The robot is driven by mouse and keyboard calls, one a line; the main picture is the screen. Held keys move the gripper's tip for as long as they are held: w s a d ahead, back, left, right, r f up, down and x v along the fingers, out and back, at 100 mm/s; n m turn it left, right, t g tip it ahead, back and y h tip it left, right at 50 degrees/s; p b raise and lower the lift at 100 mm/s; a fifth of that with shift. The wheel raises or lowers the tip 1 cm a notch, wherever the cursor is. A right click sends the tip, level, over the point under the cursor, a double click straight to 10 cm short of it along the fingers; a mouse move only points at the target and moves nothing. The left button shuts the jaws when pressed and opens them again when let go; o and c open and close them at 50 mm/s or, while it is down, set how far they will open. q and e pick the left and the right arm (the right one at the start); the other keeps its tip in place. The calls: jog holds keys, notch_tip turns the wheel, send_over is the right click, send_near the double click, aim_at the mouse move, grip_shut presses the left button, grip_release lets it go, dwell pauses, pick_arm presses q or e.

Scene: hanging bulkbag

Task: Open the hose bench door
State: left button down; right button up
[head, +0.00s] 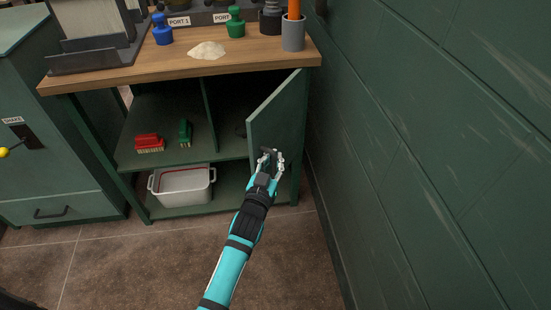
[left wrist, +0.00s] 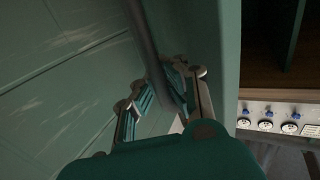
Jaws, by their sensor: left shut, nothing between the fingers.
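The green hose bench door (head: 280,110) stands ajar under the wooden bench top, swung outward at the right end of the cabinet. Its edge also shows in the left wrist view (left wrist: 226,60). My left gripper (head: 269,156) is at the lower front part of the door, shut with nothing held. In the left wrist view its fingers (left wrist: 163,88) are close to a dark bar (left wrist: 144,38), which looks like the door handle. Whether they touch it I cannot tell. My right gripper is not in view.
Open shelves hold a red brush (head: 149,143), a green brush (head: 185,132) and a white tub (head: 183,186). The wooden top (head: 180,66) carries a powder pile (head: 207,50) and colored fittings. A green wall (head: 420,150) stands close on the right. The floor in front is clear.

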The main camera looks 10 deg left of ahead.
pick_arm(q)
jog(key=shift+s+f, duration=0.2)
jog(key=shift+f, duration=0.15)
jog(key=c, duration=1.6)
grip_release()
jog(key=shift+s+r, duration=0.2)
jog(key=shift+r, duration=0.05)
jog(key=shift+c, duration=0.2)
jog(key=shift+o, duration=1.5)
jog(key=shift+w+r, duration=0.1)
jog(key=shift+w, duration=0.05)
jog(key=s, duration=1.2)
jog(key=shift+a, duration=0.3)
jog(key=shift+c, duration=0.4)
